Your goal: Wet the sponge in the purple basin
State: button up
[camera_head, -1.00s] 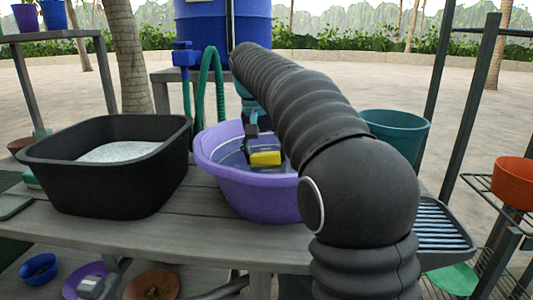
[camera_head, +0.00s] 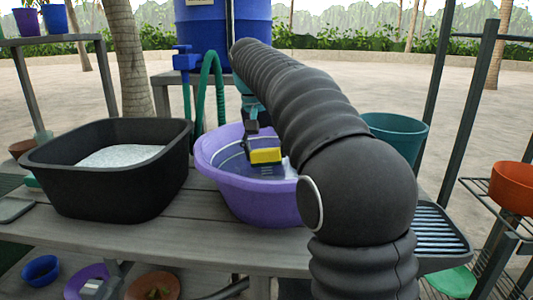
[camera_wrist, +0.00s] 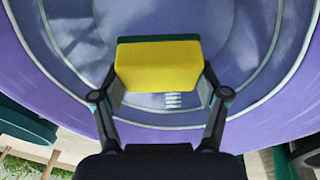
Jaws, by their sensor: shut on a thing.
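The purple basin (camera_head: 258,197) stands on the grey table and holds water. The sponge (camera_head: 265,156) is yellow with a dark green layer. It is in my gripper (camera_head: 262,147), over the inside of the basin. The wrist view shows the sponge (camera_wrist: 157,67) clamped between the two fingers of my gripper (camera_wrist: 158,85), with the basin (camera_wrist: 262,125) around it. The sponge seems to be above the water, but I cannot tell whether its underside touches it. My arm hides the basin's right side in the head view.
A black tub (camera_head: 110,185) with whitish contents stands left of the basin. A teal bucket (camera_head: 396,133) and a ribbed black tray (camera_head: 440,236) are at the right. A blue barrel (camera_head: 210,40) with a green hose (camera_head: 206,90) stands behind.

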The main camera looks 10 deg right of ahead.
notch_tip(320, 180, up, 9)
jog(key=shift+f, duration=0.2)
jog(key=shift+r, duration=0.45)
